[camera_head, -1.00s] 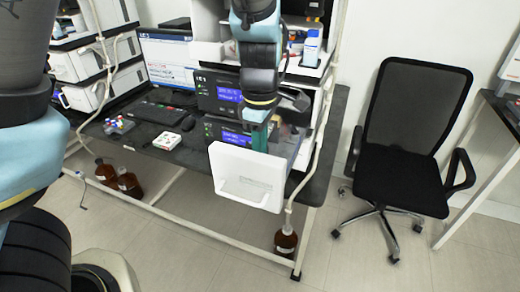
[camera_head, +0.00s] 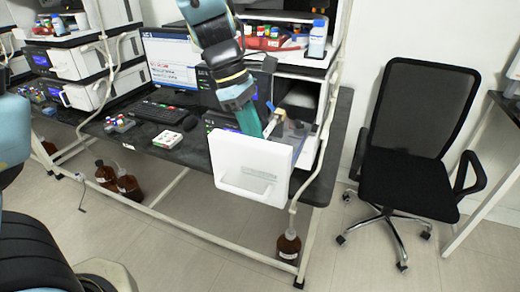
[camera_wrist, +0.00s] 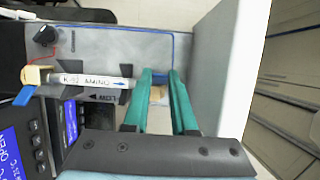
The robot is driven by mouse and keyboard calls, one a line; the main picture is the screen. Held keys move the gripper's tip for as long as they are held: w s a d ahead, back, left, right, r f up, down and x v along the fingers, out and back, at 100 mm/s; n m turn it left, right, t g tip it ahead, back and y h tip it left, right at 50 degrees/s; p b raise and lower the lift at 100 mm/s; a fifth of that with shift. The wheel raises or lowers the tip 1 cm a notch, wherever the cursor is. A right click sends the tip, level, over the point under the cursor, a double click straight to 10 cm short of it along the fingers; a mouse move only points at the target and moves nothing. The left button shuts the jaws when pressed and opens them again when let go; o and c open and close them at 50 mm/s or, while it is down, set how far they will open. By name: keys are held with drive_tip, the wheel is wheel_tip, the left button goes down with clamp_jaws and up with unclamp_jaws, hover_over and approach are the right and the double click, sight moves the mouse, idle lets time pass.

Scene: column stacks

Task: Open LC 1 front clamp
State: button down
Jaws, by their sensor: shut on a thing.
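The pulled-out white-fronted drawer (camera_head: 248,165) of an LC unit is in the head view; its white front panel also shows in the wrist view (camera_wrist: 222,70). In the wrist view a white labelled column (camera_wrist: 95,79) lies in it. A tan rear clamp (camera_wrist: 37,75) with a blue lever (camera_wrist: 25,96) sits at its left end. At its right end, my gripper's green fingers (camera_wrist: 160,76) are shut on the front clamp, with blue lever (camera_wrist: 160,79) and tan body (camera_wrist: 157,94) partly hidden between them. My gripper (camera_head: 254,130) reaches down behind the panel in the head view.
Unit displays (camera_wrist: 70,122) and a black knob (camera_wrist: 45,36) lie close to my gripper in the wrist view. Red-capped vials (camera_head: 118,124), a white tray (camera_head: 168,141) and a keyboard (camera_head: 160,113) are on the bench. A black chair (camera_head: 410,150) stands at right.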

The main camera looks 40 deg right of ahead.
drive_tip(key=w+g+h+b, duration=0.1)
drive_tip(key=a+g+h+b, duration=0.1)
drive_tip(key=g+b, duration=0.1)
drive_tip(key=shift+w+f, duration=0.2)
drive_tip(key=shift+w, duration=0.2)
drive_tip(key=shift+w+a+f+g+h+b, duration=0.1)
drive_tip(key=shift+w+a+g+h+b, duration=0.1)
drive_tip(key=shift+w+g+h+b, duration=0.25)
drive_tip(key=shift+w+a+g+h+b, duration=0.15)
drive_tip(key=shift+g+h+b, duration=0.2)
drive_tip(key=shift+g, duration=0.3)
drive_tip(key=g+h, duration=0.1)
drive_tip(key=g, duration=0.1)
drive_tip(key=w+a+f+g+h, duration=0.1)
drive_tip(key=shift+w+g+b, duration=0.15)
drive_tip(key=shift+g+b, duration=0.25)
drive_tip(key=shift+w+a+f+g+h, duration=0.15)
drive_tip(key=shift+f+g+h, duration=0.1)
drive_tip(key=shift+g+h, duration=0.3)
drive_tip(key=shift+w+a+f+g+h, duration=0.15)
drive_tip(key=shift+f+g+h, duration=0.1)
drive_tip(key=shift+g+h, duration=0.3)
drive_tip(key=c, duration=0.7)
unclamp_jaws()
